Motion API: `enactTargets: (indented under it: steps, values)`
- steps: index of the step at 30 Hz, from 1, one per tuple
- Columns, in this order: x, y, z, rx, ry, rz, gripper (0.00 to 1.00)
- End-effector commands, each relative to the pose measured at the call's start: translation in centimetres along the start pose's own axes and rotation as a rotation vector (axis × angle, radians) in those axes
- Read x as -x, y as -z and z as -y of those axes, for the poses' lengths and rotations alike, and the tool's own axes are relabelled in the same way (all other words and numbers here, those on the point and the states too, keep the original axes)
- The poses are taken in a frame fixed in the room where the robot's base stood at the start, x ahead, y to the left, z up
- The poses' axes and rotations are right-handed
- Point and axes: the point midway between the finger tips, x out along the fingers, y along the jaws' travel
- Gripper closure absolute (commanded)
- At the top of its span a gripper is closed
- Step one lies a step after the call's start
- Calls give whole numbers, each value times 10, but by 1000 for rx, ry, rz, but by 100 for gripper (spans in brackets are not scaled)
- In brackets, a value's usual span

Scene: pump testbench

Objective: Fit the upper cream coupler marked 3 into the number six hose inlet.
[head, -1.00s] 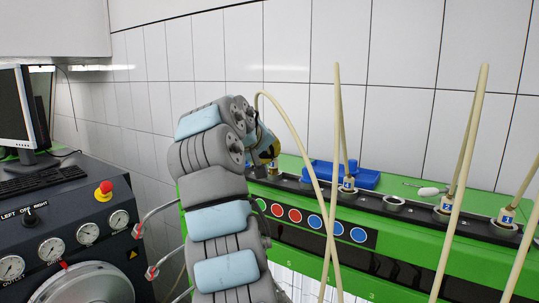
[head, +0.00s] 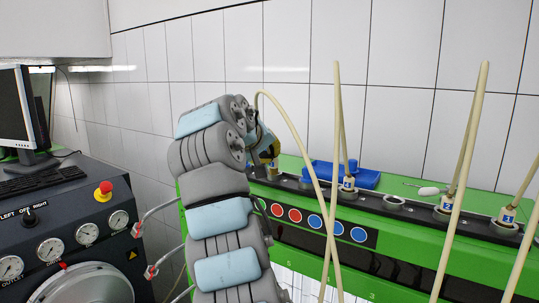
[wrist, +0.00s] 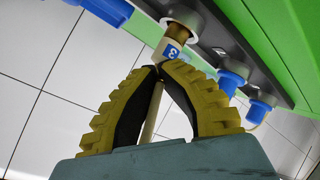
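My gripper (wrist: 158,72) is shut on the cream coupler (wrist: 170,50), which carries a blue label marked 3. Its brass end points at a round metal-ringed inlet (wrist: 187,17) and meets its opening; how deep it sits I cannot tell. The inlet's number is not readable. In the head view my gripper (head: 268,152) is at the left end of the green bench's dark inlet strip, largely hidden behind my arm. A cream hose (head: 296,135) arcs from there down to the right.
Other hose couplers stand in the strip, including ones at the middle (head: 348,183) and right (head: 446,205). A blue tray (head: 366,178) sits behind the strip.

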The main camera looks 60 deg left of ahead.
Motion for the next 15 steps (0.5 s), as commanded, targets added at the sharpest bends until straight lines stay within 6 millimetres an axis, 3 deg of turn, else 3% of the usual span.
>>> enactTargets:
  steps: [15]
  values:
    - [-3,-3,4,0,0,0,100]
